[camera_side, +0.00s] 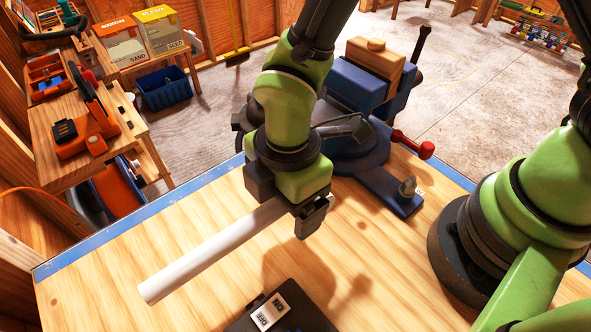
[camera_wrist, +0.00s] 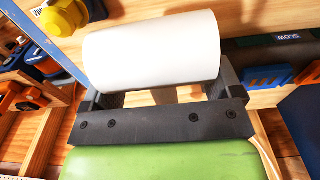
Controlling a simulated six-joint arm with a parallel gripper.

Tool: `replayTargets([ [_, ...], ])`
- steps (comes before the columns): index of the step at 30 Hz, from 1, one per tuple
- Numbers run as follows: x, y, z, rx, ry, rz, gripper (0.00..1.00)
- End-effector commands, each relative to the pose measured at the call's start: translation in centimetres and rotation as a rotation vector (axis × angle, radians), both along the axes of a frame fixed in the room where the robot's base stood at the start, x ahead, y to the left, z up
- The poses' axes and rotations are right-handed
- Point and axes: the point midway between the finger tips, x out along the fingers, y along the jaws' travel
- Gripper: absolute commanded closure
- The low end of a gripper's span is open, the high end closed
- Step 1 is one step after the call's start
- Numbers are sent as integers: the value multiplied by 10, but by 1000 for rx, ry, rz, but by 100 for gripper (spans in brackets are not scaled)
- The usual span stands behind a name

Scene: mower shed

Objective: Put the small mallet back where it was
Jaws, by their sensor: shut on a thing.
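My gripper (camera_side: 300,212) is shut on a plain white cylinder (camera_side: 208,252) near its right end. The cylinder's long part reaches out toward the lower left, over the wooden bench top, apparently above it. In the wrist view the white cylinder (camera_wrist: 150,52) lies across between the two dark fingers of my gripper (camera_wrist: 160,88). No mallet head shows on it, and I cannot make out a small mallet for sure in either view. The gripper hides part of the cylinder's right end.
A blue vise (camera_side: 355,90) with a red-knobbed bar stands behind my gripper. A dark box with a white switch plate (camera_side: 270,312) lies at the bottom. A side bench (camera_side: 60,110) holds orange tools.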

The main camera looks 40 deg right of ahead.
Motion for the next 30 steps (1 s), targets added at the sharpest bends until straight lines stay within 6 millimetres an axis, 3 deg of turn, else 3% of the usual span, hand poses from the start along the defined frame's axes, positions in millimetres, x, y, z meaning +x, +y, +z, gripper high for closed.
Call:
replayTargets([
  [15,0,0,-52,0,1,0,57],
  [30,0,-1,-59,0,0,1,57],
])
